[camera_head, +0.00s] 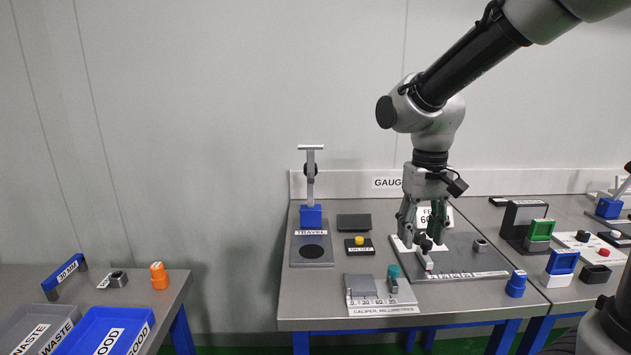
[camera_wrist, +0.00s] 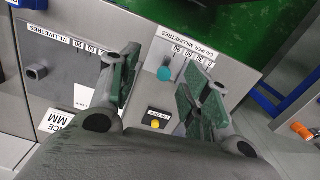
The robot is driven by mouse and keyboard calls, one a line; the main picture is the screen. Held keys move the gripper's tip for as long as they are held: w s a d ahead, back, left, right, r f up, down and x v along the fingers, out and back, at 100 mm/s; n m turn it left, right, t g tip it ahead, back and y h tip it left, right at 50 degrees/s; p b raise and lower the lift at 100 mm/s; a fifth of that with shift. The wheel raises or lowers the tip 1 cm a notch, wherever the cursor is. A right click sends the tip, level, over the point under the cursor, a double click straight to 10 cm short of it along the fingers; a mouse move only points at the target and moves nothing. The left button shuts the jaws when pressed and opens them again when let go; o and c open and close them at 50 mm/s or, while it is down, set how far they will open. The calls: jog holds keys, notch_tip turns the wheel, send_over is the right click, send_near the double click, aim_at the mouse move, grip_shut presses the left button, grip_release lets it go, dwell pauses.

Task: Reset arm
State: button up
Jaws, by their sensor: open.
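My gripper (camera_head: 423,228) is open and points down over the grey gauge board (camera_head: 462,258) on the middle table. In the wrist view, my gripper (camera_wrist: 157,90) shows its two green-padded fingers spread apart with nothing between them. A small white-and-dark piece (camera_head: 426,255) stands just below the fingers in the head view. I cannot tell whether the fingers touch it. The caliper block (camera_head: 384,311) with a teal knob (camera_head: 393,272) lies in front and to the left; the teal knob also shows in the wrist view (camera_wrist: 164,74).
A travel stand (camera_head: 311,215) with a blue block and a yellow button (camera_head: 359,240) stand left of my gripper. A blue knob piece (camera_head: 516,284) is at the table's right edge. A left table holds blue and grey bins (camera_head: 108,330) and an orange piece (camera_head: 159,276).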

jog(key=s+d+r+t, duration=0.2)
jog(key=s+d+r, duration=0.1)
jog(key=s+d, duration=0.3)
jog(key=s+d+r+m+t, duration=0.1)
jog(key=s+d+r+t, duration=0.1)
jog(key=s+d+r, duration=0.2)
jog(key=s+d, duration=0.3)
jog(key=s, duration=0.1)
jog(key=shift+s+d+t, duration=0.25)
jog(key=shift+d+t, duration=0.05)
jog(key=shift+t, duration=0.1)
